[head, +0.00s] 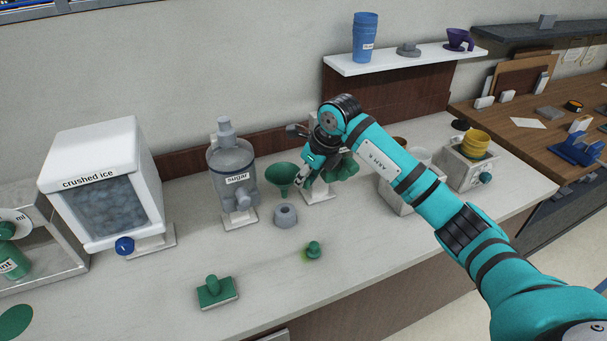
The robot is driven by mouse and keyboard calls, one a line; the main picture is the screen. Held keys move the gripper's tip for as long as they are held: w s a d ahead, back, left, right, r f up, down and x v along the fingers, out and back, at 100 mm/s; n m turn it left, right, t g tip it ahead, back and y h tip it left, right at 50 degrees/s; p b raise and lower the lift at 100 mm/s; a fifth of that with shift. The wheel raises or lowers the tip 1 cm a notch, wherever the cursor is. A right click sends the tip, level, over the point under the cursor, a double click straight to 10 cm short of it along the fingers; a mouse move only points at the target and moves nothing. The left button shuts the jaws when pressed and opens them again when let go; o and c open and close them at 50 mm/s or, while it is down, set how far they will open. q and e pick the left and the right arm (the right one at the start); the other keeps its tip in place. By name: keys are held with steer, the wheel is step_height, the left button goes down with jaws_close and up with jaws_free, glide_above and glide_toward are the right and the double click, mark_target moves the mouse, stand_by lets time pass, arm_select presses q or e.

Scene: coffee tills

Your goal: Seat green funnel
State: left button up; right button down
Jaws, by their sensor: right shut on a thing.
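The green funnel (280,174) is upright, wide mouth up, above the counter beside the sugar dispenser. My right gripper (298,182) is at its right side and shut on it. A grey ring-shaped holder (285,215) with a hole in its top stands on the counter just below the funnel. The funnel's spout appears apart from the holder, though the exact gap is hard to tell. My right arm hides part of what stands behind it. My left gripper is not in view.
The sugar dispenser (232,165) stands close left of the funnel. A green-knobbed block (216,291) and a small green knob (313,250) sit on the front counter (262,270). The crushed ice bin (105,180) is at left. A shelf (405,58) holds blue cups (364,38).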

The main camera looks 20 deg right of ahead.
mark_target(305, 188)
steer(key=shift+f, duration=0.1)
steer(key=shift+w+f+b, duration=0.15)
steer(key=shift+f+b, duration=0.2)
steer(key=shift+b, duration=0.05)
step_height(305, 188, down, 2)
steer(key=shift+f+b, duration=0.15)
steer(key=shift+b, duration=0.8)
steer(key=shift+f+b, duration=0.3)
steer(key=shift+f, duration=0.05)
arm_select(q)
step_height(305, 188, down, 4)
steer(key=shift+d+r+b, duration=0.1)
steer(key=shift+b, duration=0.2)
arm_select(e)
steer(key=shift+f, duration=0.35)
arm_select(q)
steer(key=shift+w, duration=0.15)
